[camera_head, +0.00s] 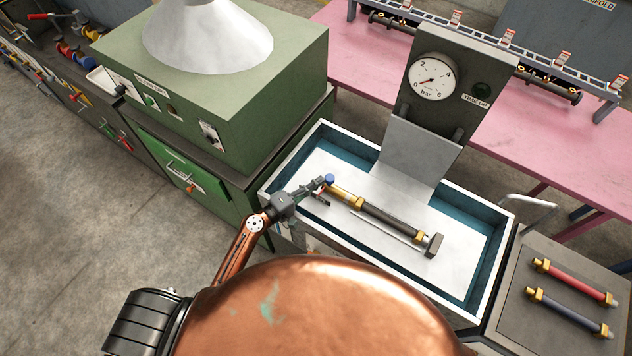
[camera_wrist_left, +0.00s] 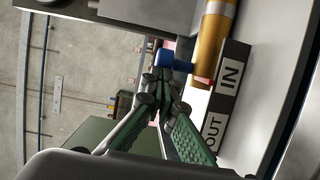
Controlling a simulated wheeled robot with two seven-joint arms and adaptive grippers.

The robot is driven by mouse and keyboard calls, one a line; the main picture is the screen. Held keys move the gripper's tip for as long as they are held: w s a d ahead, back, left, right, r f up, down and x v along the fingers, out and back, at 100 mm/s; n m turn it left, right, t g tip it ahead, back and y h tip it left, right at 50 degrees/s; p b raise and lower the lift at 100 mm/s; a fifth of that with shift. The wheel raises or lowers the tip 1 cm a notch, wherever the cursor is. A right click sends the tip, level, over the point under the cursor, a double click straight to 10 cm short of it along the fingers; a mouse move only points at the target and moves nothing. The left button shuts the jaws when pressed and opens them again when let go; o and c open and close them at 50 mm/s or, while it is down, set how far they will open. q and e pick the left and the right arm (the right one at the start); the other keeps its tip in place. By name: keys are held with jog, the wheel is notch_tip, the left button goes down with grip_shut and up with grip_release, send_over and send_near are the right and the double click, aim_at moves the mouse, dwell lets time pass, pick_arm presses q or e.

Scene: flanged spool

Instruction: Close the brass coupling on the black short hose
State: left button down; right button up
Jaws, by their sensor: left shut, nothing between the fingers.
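The black short hose (camera_head: 388,222) lies along the pale floor of a blue-walled test tray (camera_head: 487,262). The brass coupling (camera_head: 345,197) is at its left end, and a blue lever tip (camera_head: 329,180) stands beside that end. In the left wrist view the brass coupling (camera_wrist_left: 213,45) runs along the top, with the blue piece (camera_wrist_left: 165,58) sticking out to its left. My left gripper (camera_head: 319,184) is shut and empty, its fingertips right by the blue tip. Whether they touch it, I cannot tell. My right gripper is not in view.
A gauge panel (camera_head: 452,100) rises behind the tray. A green machine (camera_head: 250,110) stands to the left. Red (camera_head: 575,280) and grey-blue (camera_head: 568,310) hoses lie on a side shelf at right. An IN/OUT label (camera_wrist_left: 230,80) sits beside the coupling.

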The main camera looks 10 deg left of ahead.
pick_arm(q)
jog(key=shift+a, duration=0.35)
jog(key=a+b, duration=0.2)
jog(key=a, duration=0.1)
jog(key=shift+s+f, duration=0.2)
jog(key=b+v, duration=0.2)
jog(key=v, duration=0.7)
jog(key=shift+s+a+r+b, duration=0.1)
jog(key=shift+s+a+b, duration=0.1)
jog(key=shift+b, duration=0.1)
jog(key=shift+s+a+r, duration=0.1)
jog(key=shift+s+a, duration=0.15)
jog(key=shift+s, duration=0.05)
